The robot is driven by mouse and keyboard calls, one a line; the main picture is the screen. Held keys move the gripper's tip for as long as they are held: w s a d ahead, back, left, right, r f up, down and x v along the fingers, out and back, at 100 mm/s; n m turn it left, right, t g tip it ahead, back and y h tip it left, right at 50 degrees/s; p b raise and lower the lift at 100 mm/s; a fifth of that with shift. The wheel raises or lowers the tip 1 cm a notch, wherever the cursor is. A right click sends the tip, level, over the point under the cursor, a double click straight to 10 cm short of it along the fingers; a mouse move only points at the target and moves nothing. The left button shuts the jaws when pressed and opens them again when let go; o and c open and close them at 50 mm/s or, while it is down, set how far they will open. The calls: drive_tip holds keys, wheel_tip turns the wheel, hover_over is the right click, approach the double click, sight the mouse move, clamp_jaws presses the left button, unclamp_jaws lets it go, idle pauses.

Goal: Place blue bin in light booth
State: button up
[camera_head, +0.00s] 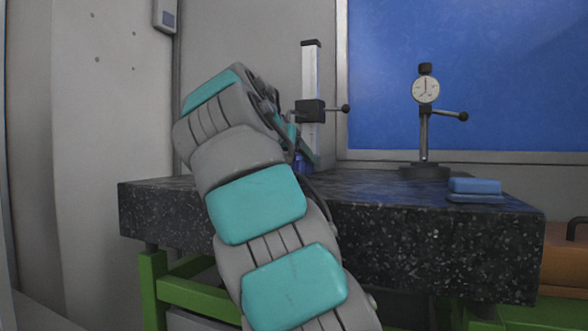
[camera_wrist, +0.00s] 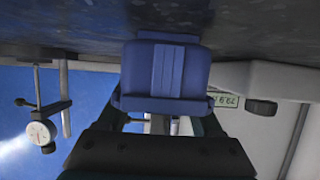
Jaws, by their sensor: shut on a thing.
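A blue bin (camera_wrist: 140,70) is in the middle of the wrist view, where the picture is upside down. My gripper (camera_wrist: 160,124) is shut on it at its rim. The bin is at or just above the dark speckled granite table (camera_wrist: 60,22); I cannot tell whether it touches. In the head view my arm hides most of the gripper (camera_head: 300,147), and only a small blue patch of the bin (camera_head: 301,165) shows below it. I cannot make out a light booth in either view.
The granite table (camera_head: 430,240) stands on a green frame (camera_head: 185,293). A height gauge (camera_head: 311,105) is close behind my gripper. A dial gauge stand (camera_head: 424,135) and a small blue block (camera_head: 474,186) are at the right. A blue panel (camera_head: 500,75) is behind.

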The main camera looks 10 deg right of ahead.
clamp_jaws()
idle(0.3)
